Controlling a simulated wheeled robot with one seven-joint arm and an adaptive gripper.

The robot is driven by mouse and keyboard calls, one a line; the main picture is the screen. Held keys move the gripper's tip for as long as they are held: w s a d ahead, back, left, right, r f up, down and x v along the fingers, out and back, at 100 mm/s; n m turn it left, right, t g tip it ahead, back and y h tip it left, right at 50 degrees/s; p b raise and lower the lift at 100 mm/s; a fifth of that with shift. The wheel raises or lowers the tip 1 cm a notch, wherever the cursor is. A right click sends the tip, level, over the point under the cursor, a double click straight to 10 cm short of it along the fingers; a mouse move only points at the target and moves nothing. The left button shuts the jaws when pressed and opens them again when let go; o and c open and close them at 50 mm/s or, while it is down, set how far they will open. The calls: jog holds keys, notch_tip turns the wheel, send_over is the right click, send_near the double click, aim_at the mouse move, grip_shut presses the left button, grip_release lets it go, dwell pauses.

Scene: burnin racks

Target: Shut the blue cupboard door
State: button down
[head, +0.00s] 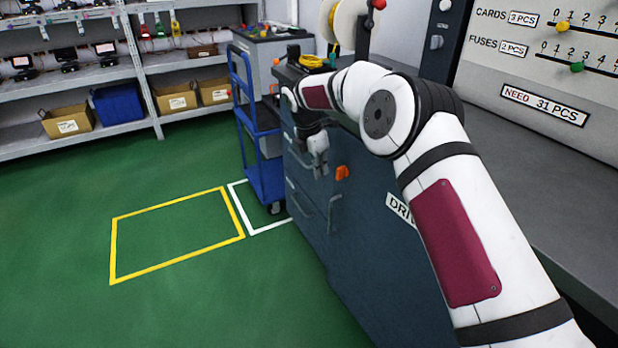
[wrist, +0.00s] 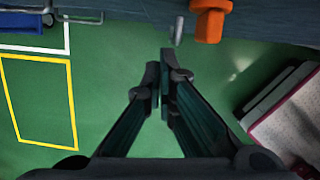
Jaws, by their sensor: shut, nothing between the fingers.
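A dark blue-grey cabinet (head: 365,255) stands right of centre in the head view, partly behind my arm. Its front has metal bar handles (head: 303,198) and an orange knob (head: 343,172). I cannot tell which panel is the cupboard door, or how far open it is. My gripper (head: 319,165) is shut and empty close to the cabinet front, left of the orange knob. In the wrist view, the shut fingertips (wrist: 158,72) point at the cabinet's blue edge (wrist: 140,33), with the orange knob (wrist: 208,20) up and right of them.
A blue trolley (head: 262,150) stands just left of the cabinet. Shelving with boxes (head: 150,85) lines the back wall. A grey bench (head: 560,180) with a sign panel is at the right. The green floor in front is clear, with a yellow-outlined rectangle (head: 112,250).

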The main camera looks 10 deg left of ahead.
jog(key=shift+w+d, duration=0.45)
jog(key=shift+a, duration=0.1)
